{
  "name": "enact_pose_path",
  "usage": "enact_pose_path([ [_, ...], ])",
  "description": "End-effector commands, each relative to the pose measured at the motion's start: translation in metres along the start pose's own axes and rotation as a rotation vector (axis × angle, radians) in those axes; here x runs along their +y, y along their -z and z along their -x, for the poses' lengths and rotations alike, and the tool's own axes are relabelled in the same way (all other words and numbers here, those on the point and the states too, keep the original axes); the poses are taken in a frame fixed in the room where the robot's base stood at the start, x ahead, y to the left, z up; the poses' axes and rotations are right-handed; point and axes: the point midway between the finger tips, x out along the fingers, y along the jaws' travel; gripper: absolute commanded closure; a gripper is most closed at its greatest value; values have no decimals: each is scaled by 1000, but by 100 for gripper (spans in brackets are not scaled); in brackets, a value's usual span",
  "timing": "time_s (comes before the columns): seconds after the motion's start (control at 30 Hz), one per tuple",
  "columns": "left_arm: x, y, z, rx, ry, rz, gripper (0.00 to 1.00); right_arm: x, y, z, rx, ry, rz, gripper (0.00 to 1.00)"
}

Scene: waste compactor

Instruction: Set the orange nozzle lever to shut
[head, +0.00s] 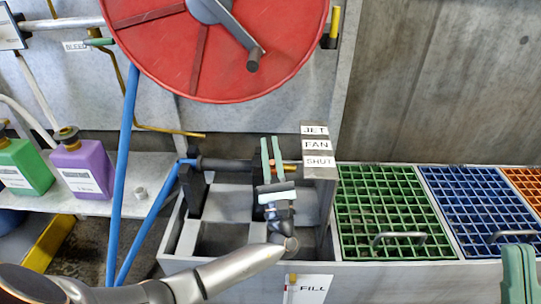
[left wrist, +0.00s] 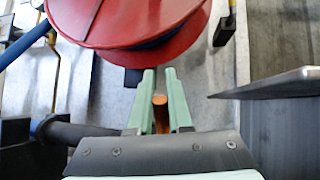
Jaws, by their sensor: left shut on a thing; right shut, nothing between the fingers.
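The orange nozzle lever shows as a small orange end (left wrist: 159,101) between the fingers of my left gripper (left wrist: 159,88) in the left wrist view. My left gripper (head: 271,155) is shut on it in the head view. The labels JET (head: 315,130), FAN (head: 316,145) and SHUT (head: 319,161) are stacked on a grey post. The dark nozzle (head: 225,164) lies in a cradle, on a blue hose. My right gripper (head: 519,272) is at the lower right, shut and empty.
A red hose reel (head: 215,45) hangs above the nozzle. Green (head: 390,212) and blue (head: 470,205) grates with handles lie to the right. Purple (head: 84,168) and green (head: 22,165) bottles stand on a shelf at left. A FILL label (head: 312,289) is in front.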

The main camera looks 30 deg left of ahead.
Motion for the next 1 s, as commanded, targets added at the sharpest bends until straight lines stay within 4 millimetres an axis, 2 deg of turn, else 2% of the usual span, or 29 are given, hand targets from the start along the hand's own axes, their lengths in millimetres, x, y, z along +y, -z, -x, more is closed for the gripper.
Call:
enact_pose_path([
  [0.03,1,3,3,-13,0,2,100,-3,-6,6,-4,1,-6,100],
  [0.2,1,0,4,-45,0,8,100,-7,-12,10,-12,13,1,100],
  [0.67,1,-1,4,-54,0,11,100,-8,-13,11,-11,16,7,100],
  [0.7,1,-1,4,-54,0,10,81,-8,-13,11,-11,16,7,100],
  [0.97,1,-1,4,-55,0,10,52,-8,-12,10,-10,12,5,100],
  [1.0,1,-1,4,-55,0,10,52,-8,-12,10,-10,12,5,100],
])
